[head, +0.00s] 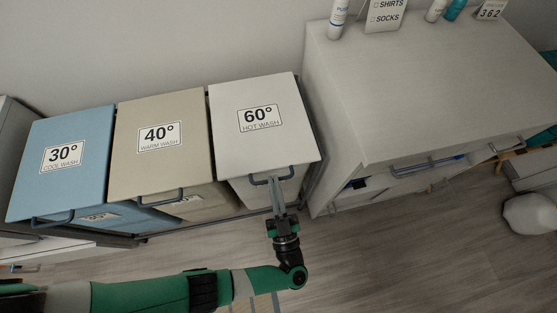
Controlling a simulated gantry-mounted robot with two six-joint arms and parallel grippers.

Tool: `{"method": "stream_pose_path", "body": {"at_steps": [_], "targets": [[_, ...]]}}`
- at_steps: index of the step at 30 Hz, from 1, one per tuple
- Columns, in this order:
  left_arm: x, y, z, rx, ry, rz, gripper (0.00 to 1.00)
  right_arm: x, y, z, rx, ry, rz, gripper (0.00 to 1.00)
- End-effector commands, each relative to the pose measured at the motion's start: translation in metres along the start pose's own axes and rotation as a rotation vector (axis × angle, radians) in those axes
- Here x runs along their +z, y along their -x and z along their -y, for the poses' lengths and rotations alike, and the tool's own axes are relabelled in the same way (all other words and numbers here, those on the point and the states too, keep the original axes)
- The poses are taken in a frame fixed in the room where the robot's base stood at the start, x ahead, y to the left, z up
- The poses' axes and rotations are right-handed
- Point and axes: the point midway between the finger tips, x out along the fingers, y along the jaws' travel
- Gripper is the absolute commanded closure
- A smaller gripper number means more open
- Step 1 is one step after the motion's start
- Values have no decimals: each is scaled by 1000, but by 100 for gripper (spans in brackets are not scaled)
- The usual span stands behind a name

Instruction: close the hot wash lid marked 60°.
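The hot wash lid (233,145) is the pale grey one marked 60°, the rightmost of a row of three in the head view. It lies over its bin (243,191), and no clear gap shows under its front edge; I cannot tell whether it is fully down. Its dark bar handle (258,181) is at the front edge. My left gripper (275,182) is at this handle, its fingers pointing up the picture and overlapping the bar. Whether they are shut on it is not clear. My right gripper is not in view.
To the left are the beige 40° warm wash lid (160,170) and the blue 30° cool wash lid (85,130), both with front handles. A pale cabinet (425,85) stands close on the right, with bottles and signs on top. Wooden floor (390,255) lies open in front.

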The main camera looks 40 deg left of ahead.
Motion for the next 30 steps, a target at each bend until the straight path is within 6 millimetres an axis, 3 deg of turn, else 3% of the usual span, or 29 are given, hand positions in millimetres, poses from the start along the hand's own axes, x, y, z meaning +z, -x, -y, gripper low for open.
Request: {"method": "stream_pose_path", "body": {"at_steps": [1, 3, 18, 23, 29, 30], "targets": [[15, 2, 3, 2, -15, 20, 100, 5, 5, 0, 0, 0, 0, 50], [19, 3, 5, 0, -19, 23, 100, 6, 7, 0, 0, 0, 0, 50], [24, 3, 7, 2, -26, 24, 100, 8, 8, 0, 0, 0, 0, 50], [8, -1, 5, 2, -20, 14, 100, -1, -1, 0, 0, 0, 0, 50], [-45, -14, 0, 0, 5, -26, 100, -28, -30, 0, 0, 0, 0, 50], [-21, 4, -1, 5, 2, -26, 100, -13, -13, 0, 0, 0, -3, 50]]}}
